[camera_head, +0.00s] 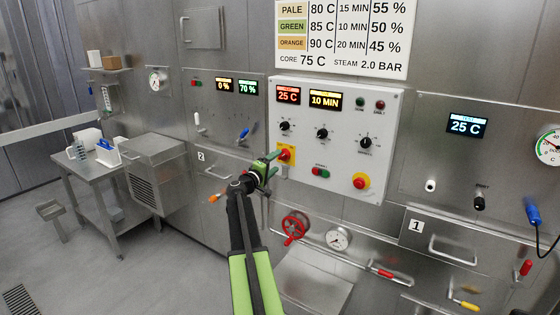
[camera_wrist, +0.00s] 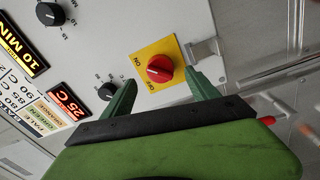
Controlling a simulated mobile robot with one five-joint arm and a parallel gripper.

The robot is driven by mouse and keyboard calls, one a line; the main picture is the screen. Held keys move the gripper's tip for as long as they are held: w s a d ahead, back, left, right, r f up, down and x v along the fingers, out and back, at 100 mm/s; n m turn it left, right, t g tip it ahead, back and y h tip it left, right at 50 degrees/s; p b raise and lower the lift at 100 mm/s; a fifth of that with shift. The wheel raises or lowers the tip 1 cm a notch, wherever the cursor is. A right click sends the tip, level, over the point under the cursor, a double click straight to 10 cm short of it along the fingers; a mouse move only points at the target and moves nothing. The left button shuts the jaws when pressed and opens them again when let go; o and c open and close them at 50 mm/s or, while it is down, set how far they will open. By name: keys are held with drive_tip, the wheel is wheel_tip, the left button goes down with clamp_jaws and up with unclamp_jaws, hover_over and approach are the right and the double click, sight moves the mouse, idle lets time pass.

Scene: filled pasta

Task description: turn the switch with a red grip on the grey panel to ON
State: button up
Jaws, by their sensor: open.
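The switch with a red grip (camera_head: 285,153) sits on a yellow plate at the lower left of the light grey panel (camera_head: 345,150). In the wrist view the red grip (camera_wrist: 160,68) shows on its yellow plate (camera_wrist: 171,48), with ON and OFF lettered beside it. Which label the grip points at is too small to tell surely. My gripper (camera_head: 268,164) is in front of the switch, at its lower left in the head view. In the wrist view my gripper (camera_wrist: 161,78) is open, with a finger on either side of the grip. Contact cannot be told.
Black knobs (camera_head: 322,133), red and green buttons (camera_head: 320,172) and a red mushroom button (camera_head: 360,181) share the panel. A metal bracket (camera_wrist: 205,48) is close beside the yellow plate. A red handwheel (camera_head: 294,226) is below.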

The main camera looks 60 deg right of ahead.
drive_tip(key=a, duration=1.2)
drive_tip(key=shift+a+f+b, duration=0.35)
drive_tip(key=shift+a+f, duration=0.05)
drive_tip(key=shift+f, duration=0.05)
